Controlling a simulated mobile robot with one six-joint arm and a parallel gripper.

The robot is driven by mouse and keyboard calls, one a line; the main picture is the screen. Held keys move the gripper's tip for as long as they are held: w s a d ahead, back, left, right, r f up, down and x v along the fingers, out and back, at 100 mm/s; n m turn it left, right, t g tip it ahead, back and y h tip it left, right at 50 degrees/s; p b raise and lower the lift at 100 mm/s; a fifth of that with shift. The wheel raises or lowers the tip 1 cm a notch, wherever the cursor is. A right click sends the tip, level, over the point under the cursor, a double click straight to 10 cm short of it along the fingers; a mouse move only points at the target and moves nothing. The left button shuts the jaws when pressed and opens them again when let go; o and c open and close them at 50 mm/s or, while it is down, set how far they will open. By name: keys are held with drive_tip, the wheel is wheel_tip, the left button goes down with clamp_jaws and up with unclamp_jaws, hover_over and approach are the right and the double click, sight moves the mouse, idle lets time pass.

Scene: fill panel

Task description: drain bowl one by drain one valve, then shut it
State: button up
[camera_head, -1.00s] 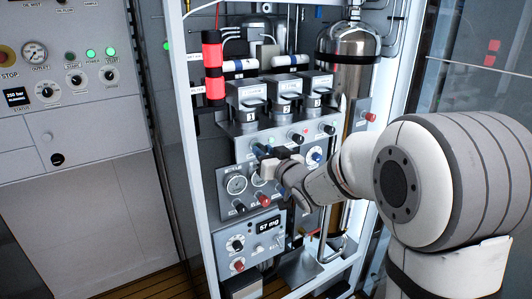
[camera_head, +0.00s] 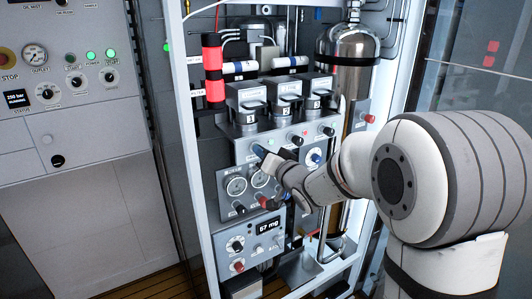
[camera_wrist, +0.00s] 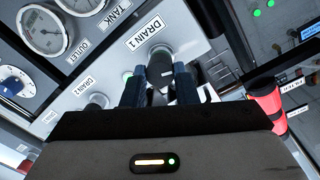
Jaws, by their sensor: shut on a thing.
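The drain one valve (camera_wrist: 160,70) shows in the wrist view beside its "DRAIN 1" label, as a grey knob or lever between my fingers. My gripper (camera_wrist: 159,88) is shut on it, one blue-grey finger on each side. In the head view my gripper (camera_head: 264,153) is at the left end of the upper valve panel (camera_head: 246,147), and it hides the valve there. Bowl one's housing (camera_head: 247,101), labelled 1, stands above the panel at the left of three grey units. Its inside does not show.
The drain two knob (camera_wrist: 97,101) is close beside my gripper in the wrist view. Pressure gauges (camera_head: 236,186) sit just below in the head view. A red and black cylinder (camera_head: 213,70) and a steel tank (camera_head: 347,48) flank the units. White frame posts (camera_head: 191,120) edge the rack.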

drive_tip(key=shift+w+d+m+g+p, duration=0.15)
drive_tip(key=shift+m+p, duration=1.45)
drive_tip(key=shift+m, duration=1.8)
drive_tip(key=shift+s+m+g+p, duration=0.15)
drive_tip(key=shift+m+p, duration=1.45)
drive_tip(key=shift+m, duration=1.8)
drive_tip(key=shift+w+m, duration=0.1)
drive_tip(key=shift+m, duration=0.2)
drive_tip(key=o, duration=1)
drive_tip(key=shift+f, duration=0.1)
drive_tip(key=b+v, duration=0.1)
drive_tip(key=v, duration=0.6)
drive_tip(key=shift+s+d, duration=0.3)
drive_tip(key=shift+s, duration=0.05)
